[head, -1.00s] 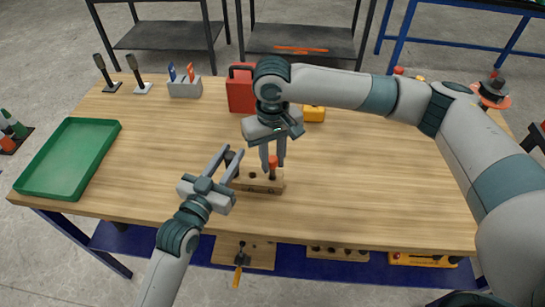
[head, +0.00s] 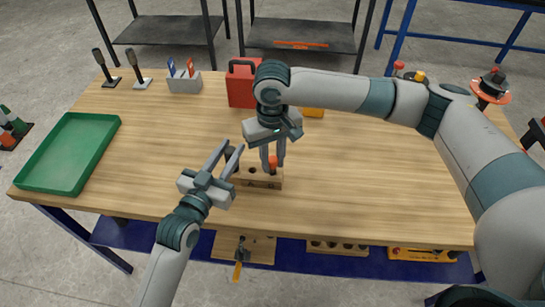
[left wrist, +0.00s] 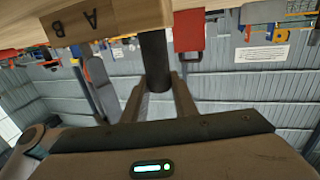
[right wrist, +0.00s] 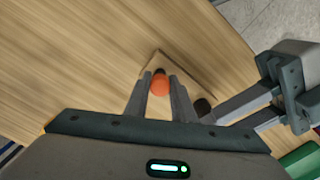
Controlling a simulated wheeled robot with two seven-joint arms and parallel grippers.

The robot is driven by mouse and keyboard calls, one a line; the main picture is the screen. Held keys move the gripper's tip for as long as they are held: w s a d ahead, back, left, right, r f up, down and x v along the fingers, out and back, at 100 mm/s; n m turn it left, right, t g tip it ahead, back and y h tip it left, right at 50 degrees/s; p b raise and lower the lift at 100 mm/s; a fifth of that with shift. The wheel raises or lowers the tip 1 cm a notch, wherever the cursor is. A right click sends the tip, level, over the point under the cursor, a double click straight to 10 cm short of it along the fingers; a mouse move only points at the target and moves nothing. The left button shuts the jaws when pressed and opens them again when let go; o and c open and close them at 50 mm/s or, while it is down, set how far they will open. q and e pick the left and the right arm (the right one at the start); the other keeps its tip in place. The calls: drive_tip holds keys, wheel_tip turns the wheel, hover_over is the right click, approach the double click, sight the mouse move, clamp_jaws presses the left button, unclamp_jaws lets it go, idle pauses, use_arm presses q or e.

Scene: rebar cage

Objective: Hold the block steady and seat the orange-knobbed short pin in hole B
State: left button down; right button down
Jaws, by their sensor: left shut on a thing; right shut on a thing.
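The wooden block (head: 259,182) stands on the table with its labels A and B facing front; the labels also show in the left wrist view (left wrist: 97,22). A dark upright post (left wrist: 154,62) stands at the block's left end. My left gripper (head: 231,152) is shut on this post. The orange-knobbed pin (head: 273,161) is upright over the hole B side of the block. My right gripper (head: 272,163) points down and is shut on the knob, also seen in the right wrist view (right wrist: 160,84). The pin's lower end is hidden, so its depth cannot be told.
A green tray (head: 103,122) lies at the table's left. A red box (head: 240,91) and a yellow item (head: 313,112) stand behind the block. A small grey holder (head: 184,86) is at the back left.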

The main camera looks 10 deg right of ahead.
drive_tip(key=shift+f, duration=0.1)
drive_tip(key=c, duration=1.4)
unclamp_jaws()
drive_tip(key=shift+c, duration=0.2)
wheel_tip(320, 180, up, 12)
